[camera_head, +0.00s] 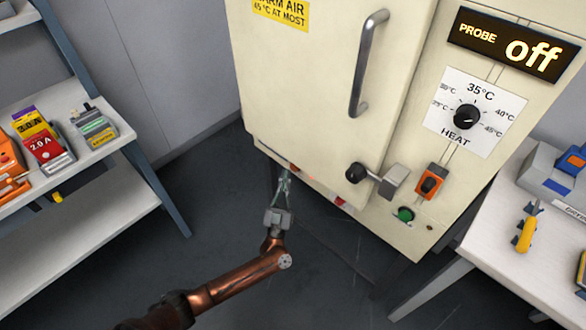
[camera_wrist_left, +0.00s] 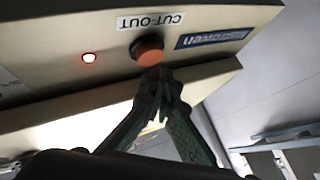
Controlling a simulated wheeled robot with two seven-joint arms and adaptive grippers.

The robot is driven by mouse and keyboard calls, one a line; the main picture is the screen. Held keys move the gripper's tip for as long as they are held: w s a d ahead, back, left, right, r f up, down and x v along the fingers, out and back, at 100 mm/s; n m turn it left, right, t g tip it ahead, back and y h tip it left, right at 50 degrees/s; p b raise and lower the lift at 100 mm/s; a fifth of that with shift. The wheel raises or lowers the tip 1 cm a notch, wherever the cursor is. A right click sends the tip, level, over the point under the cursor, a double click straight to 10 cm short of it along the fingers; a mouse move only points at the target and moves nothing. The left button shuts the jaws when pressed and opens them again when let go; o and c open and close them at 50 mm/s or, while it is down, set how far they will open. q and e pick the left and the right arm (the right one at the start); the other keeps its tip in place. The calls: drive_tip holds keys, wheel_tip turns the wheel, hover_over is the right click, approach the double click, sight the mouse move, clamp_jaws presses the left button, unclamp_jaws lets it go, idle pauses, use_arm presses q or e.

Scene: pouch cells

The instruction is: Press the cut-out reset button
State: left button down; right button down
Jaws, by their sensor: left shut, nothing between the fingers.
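The cut-out button (camera_wrist_left: 147,50) is a round orange-red cap in a dark collar on the cream cabinet, beside an upside-down CUT-OUT label (camera_wrist_left: 150,21). A small red lamp (camera_wrist_left: 89,58) glows to its left in the left wrist view. My left gripper (camera_wrist_left: 162,76) is shut and empty, its fingertips right at the button's lower edge in that view; I cannot tell whether they touch it. In the head view the left gripper (camera_head: 285,178) is at the cabinet's lower front edge, and the button is not clearly visible there. My right gripper is not in view.
The cabinet (camera_head: 320,90) has a door handle (camera_head: 367,65), a black-knobbed latch (camera_head: 370,178), an orange switch (camera_head: 431,183), a green button (camera_head: 405,214) and a heat dial (camera_head: 466,116). A shelf (camera_head: 85,240) stands left, a white table (camera_head: 490,255) right. Floor between is clear.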

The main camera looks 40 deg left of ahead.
use_arm(q)
drive_tip(key=shift+w, duration=0.4)
drive_tip(key=shift+w, duration=0.5)
idle(0.6)
drive_tip(key=shift+s, duration=0.15)
drive_tip(key=shift+s+p, duration=0.55)
drive_tip(key=shift+s, duration=0.25)
drive_tip(key=s+p, duration=0.2)
drive_tip(key=s, duration=0.3)
drive_tip(key=shift+a+p, duration=0.2)
drive_tip(key=shift+p, duration=0.1)
